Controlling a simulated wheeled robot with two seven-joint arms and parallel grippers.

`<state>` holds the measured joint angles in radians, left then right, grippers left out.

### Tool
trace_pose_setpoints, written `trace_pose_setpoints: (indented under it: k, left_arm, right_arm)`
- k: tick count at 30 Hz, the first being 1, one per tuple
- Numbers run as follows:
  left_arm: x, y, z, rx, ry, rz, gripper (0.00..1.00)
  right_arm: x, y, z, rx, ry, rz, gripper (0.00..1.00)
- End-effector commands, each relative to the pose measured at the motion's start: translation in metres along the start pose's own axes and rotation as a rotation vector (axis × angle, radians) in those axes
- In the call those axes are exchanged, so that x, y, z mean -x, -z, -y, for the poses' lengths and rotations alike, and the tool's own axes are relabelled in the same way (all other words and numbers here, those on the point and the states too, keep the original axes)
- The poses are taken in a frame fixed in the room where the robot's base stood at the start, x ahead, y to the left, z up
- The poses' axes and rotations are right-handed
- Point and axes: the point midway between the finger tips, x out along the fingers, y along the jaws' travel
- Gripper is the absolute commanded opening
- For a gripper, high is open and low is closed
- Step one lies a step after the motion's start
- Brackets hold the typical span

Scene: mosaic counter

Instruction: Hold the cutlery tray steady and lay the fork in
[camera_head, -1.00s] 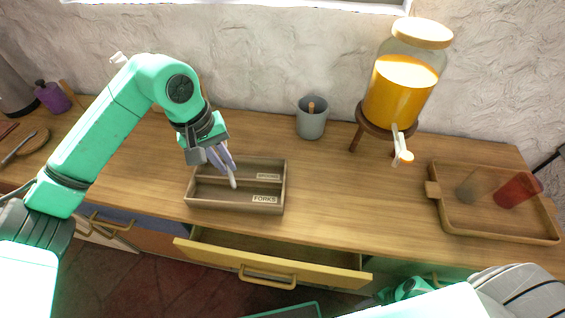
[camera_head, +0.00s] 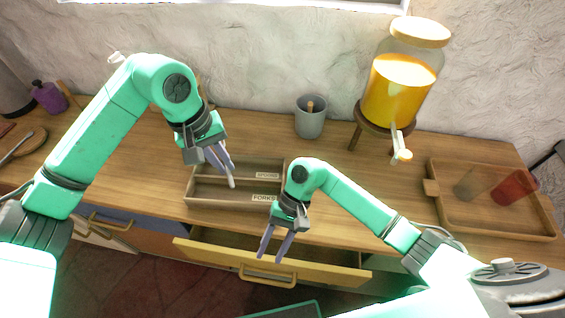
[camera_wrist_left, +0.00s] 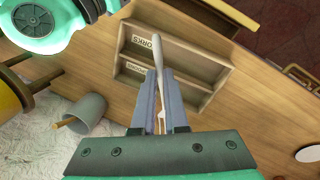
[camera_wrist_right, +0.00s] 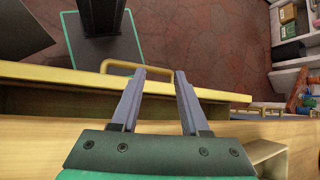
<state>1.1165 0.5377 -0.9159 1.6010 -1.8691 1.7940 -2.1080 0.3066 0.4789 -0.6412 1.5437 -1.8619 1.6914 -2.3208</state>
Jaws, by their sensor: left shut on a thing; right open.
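The wooden cutlery tray (camera_head: 212,200) sits on the counter, with a compartment labelled SPOONS at the back and one labelled FORKS at the front. My left gripper (camera_head: 226,163) is above the tray's left part. It is shut on the fork (camera_wrist_left: 160,55), whose pale handle points toward the tray in the left wrist view; the prongs are mostly between the fingers. My right gripper (camera_head: 271,257) is open and empty, in front of the counter edge, over the open drawer. It also shows open in the right wrist view (camera_wrist_right: 158,75). Neither gripper touches the tray.
The open yellow drawer (camera_head: 215,254) juts out below the tray. A grey cup (camera_head: 311,120) and a juice dispenser (camera_head: 403,80) stand at the back. A wooden tray (camera_head: 480,230) with two cups is at right. The counter between is clear.

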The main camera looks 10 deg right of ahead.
Motion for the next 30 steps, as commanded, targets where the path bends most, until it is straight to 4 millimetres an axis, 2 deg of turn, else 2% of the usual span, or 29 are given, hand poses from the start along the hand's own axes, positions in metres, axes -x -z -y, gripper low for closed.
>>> trace_pose_setpoints:
  k: [1,3,5,15,18,20,23,30]
  left_arm:
    - [0.0,0.0,0.0,0.0,0.0,0.0,0.0]
    - [0.0,0.0,0.0,0.0,0.0,0.0,0.0]
    - [0.0,0.0,0.0,0.0,0.0,0.0,0.0]
    - [0.0,0.0,0.0,0.0,0.0,0.0,0.0]
    - [0.0,0.0,0.0,0.0,0.0,0.0,0.0]
    - [0.0,0.0,0.0,0.0,0.0,0.0,0.0]
    - [0.0,0.0,0.0,0.0,0.0,0.0,0.0]
    - [0.0,0.0,0.0,0.0,0.0,0.0,0.0]
  right_arm:
    - [0.013,0.003,0.027,0.034,0.053,0.002,0.45]
    - [0.035,0.006,0.058,0.081,0.095,-0.01,0.45]
    - [0.056,0.01,0.071,0.11,0.061,-0.062,0.45]
    - [0.175,0.042,0.053,0.007,-0.325,-0.544,0.45]
    - [0.195,0.045,0.049,-0.027,-0.364,-0.618,0.45]
    - [0.197,0.047,0.047,-0.035,-0.374,-0.635,0.45]
    - [0.189,0.052,0.043,-0.038,-0.376,-0.633,0.45]
    - [0.148,0.082,0.024,-0.038,-0.374,-0.629,0.45]
